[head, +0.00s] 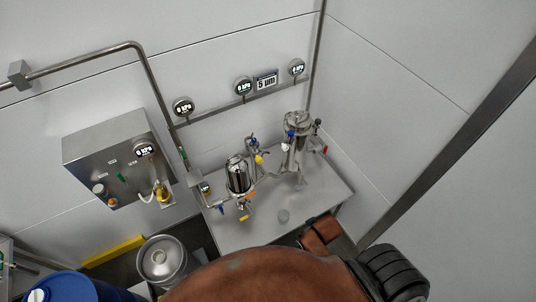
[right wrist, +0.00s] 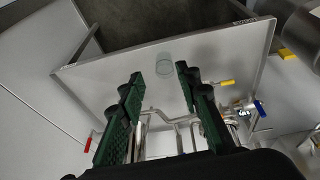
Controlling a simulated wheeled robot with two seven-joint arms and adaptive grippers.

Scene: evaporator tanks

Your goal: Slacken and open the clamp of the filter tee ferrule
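The filter tee ferrule and its clamp are too small to pick out for sure. Small steel fittings (head: 256,147) with blue and yellow handles stand between a short ribbed vessel (head: 238,176) and a taller steel vessel (head: 297,138) on a steel bench (head: 265,232). In the right wrist view, my right gripper (right wrist: 157,92) is open, its two green-padded fingers wide apart with nothing between them. It is above the bench, whose steel pipes (right wrist: 178,122) show behind and between the fingers. My left gripper is not in view.
A steel wall box (head: 100,150) hangs left of the bench. A keg (head: 163,262) and a blue drum (head: 65,288) stand lower left.

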